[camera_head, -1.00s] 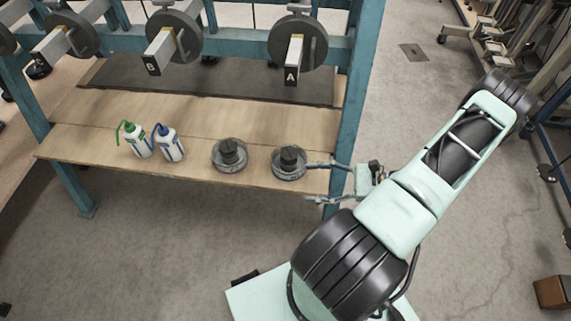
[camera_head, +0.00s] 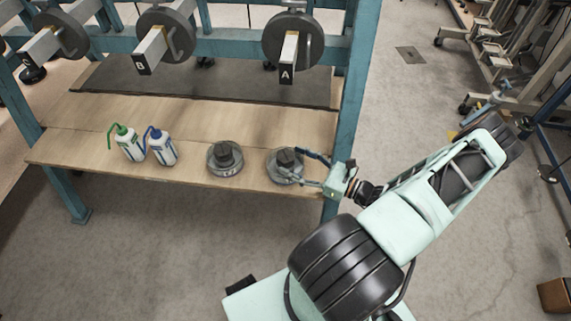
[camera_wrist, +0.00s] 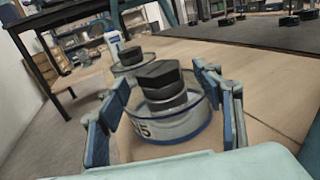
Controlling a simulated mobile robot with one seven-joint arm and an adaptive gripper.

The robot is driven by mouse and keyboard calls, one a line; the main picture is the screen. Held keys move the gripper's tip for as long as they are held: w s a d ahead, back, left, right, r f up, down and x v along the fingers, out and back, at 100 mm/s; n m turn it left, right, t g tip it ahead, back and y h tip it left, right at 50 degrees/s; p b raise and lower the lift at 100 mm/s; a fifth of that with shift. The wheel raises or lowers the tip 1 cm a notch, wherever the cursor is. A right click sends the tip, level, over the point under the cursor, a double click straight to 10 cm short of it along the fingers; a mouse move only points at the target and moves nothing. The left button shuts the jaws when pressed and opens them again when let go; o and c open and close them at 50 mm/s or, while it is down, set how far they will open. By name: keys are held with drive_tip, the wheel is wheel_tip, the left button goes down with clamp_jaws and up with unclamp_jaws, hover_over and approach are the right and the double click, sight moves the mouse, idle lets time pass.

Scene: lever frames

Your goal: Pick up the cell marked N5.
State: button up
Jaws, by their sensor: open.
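The right cell (camera_head: 287,179) is between my gripper's fingers. The fingers also show in the wrist view (camera_wrist: 165,110). The other cell (camera_head: 226,158) stands to the left, its label too small to read.
A green-topped bottle (camera_head: 130,146) and a blue-topped bottle (camera_head: 162,149) stand left on the bench. Levers with weights, marked A (camera_head: 286,76) and B (camera_head: 140,65), hang above. A blue post (camera_head: 351,110) rises close beside my gripper.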

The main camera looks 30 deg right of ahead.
drive_tip(key=x, duration=0.3)
drive_tip(key=shift+w+a, duration=0.2)
drive_tip(key=shift+w, duration=0.05)
clamp_jaws()
drive_tip(key=shift+r, duration=0.15)
idle(0.3)
